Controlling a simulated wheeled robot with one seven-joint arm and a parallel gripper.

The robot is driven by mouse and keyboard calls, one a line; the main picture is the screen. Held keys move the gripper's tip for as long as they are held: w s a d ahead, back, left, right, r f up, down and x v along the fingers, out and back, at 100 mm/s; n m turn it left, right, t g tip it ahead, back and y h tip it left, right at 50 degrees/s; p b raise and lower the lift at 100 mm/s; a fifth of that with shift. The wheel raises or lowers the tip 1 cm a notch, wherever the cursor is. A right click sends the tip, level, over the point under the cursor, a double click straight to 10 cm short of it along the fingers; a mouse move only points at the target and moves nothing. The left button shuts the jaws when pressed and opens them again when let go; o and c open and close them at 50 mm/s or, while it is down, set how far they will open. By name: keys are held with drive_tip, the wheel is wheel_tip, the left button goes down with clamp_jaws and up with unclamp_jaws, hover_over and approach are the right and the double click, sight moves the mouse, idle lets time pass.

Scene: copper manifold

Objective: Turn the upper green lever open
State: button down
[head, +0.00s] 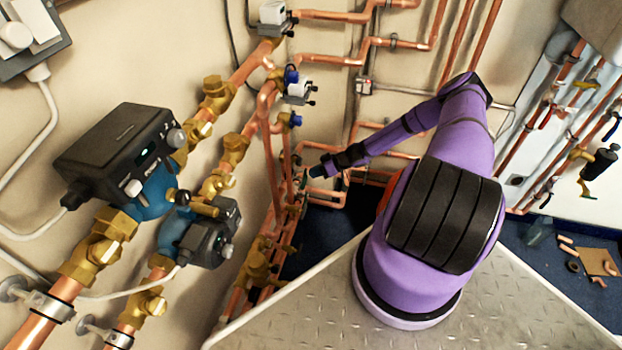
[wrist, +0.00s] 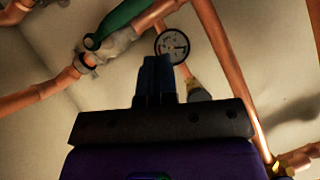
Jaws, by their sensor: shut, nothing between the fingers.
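A green lever (wrist: 118,22) sits on a grey metal valve body in a copper pipe, at the upper left of the wrist view. It slants up to the right and is cut off by the top edge. My gripper (wrist: 157,62) is shut and empty, its dark fingers pointing up the picture, below and right of the lever and apart from it in the picture. In the head view my gripper (head: 312,172) is small and dark beside the copper pipes; I cannot make out the lever clearly there. A small green patch shows at the bottom of the wrist view; I cannot tell what it is.
A round gauge (wrist: 172,45) is just beyond my fingertips. A copper pipe (wrist: 228,65) runs down to the right of them. In the head view, a dark control box (head: 118,150) and thick pipes with brass fittings stand at the left.

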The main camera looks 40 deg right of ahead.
drive_tip(key=s+a+v, duration=0.1)
drive_tip(key=v, duration=0.6)
drive_tip(key=shift+s+r, duration=0.3)
drive_tip(key=shift+r, duration=0.15)
drive_tip(key=shift+d, duration=0.15)
